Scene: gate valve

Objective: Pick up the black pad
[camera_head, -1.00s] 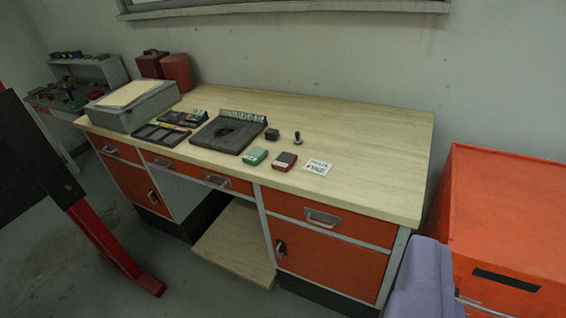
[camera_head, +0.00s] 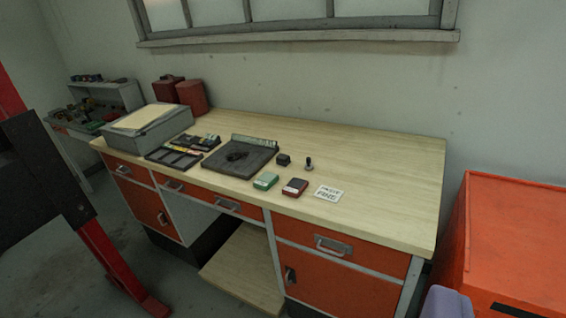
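Several small items lie on the pale wooden desktop (camera_head: 380,165). A dark, flat, square slab (camera_head: 222,163) with a raised strip at its back edge lies left of centre, with a dark shape on top. To its right are a small black block (camera_head: 283,160) and a small dark upright stamp-like item (camera_head: 309,164). In front lie a green-topped case (camera_head: 265,181) and a dark red and black case (camera_head: 295,187). I cannot tell for certain which of these is the black pad. My gripper is out of view.
A white lettered card (camera_head: 328,193), a dark compartment tray (camera_head: 173,158), a grey box (camera_head: 148,128) and red canisters (camera_head: 192,96) are on the desk. An orange cabinet (camera_head: 515,240) stands right. A red post (camera_head: 108,265) stands front left. The desk's right part is clear.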

